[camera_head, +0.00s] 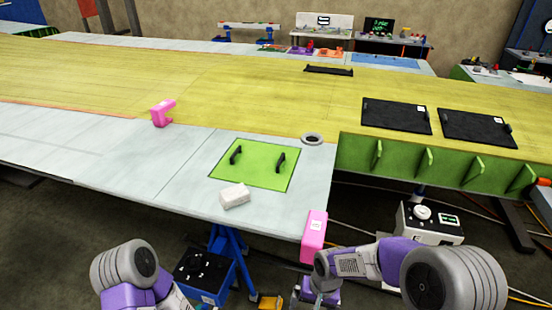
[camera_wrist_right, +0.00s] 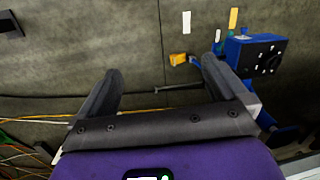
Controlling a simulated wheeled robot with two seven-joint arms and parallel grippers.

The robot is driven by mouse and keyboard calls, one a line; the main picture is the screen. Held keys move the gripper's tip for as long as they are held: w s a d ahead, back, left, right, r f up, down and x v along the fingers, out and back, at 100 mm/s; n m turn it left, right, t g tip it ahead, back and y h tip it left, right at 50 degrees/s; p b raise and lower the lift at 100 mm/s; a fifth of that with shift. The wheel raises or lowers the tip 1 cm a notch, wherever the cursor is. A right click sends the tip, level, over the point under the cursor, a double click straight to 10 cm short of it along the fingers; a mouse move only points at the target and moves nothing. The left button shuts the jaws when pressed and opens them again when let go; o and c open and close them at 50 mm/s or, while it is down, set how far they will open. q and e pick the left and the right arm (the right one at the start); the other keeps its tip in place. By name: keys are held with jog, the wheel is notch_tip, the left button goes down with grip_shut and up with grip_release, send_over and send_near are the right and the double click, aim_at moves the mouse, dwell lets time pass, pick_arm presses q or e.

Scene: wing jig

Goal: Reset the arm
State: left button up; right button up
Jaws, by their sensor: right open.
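My right arm (camera_head: 360,262) comes in from the lower right of the head view and bends inward, with its wrist low in front of the wing jig's near edge. In the right wrist view my right gripper (camera_wrist_right: 163,68) is open, with two dark fingers spread apart and nothing between them. It is over the floor. My left arm (camera_head: 128,272) shows only in part at the bottom left of the head view; its gripper is not visible. A pink bracket (camera_head: 314,237) is at the table's near corner, just above my right wrist.
The wing table (camera_head: 130,160) spans the view, with a green panel (camera_head: 255,165), a white block (camera_head: 235,196) and another pink bracket (camera_head: 162,113) on it. Black panels (camera_head: 396,115) lie at the right. Below are a blue box (camera_head: 205,275) and a white device (camera_head: 430,222).

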jog(key=s+f+y+b, duration=0.1)
jog(key=s+f, duration=0.2)
jog(key=f, duration=0.4)
jog(key=s+f+b, duration=0.2)
jog(key=s+f, duration=0.2)
jog(key=f, duration=0.4)
jog(key=s+f+t+y+b, duration=0.1)
jog(key=s+f, duration=0.3)
jog(key=f, duration=0.3)
jog(key=shift+s+f+y, duration=0.15)
jog(key=shift+f+y, duration=0.1)
jog(key=shift+y, duration=0.05)
jog(key=shift+a, duration=0.1)
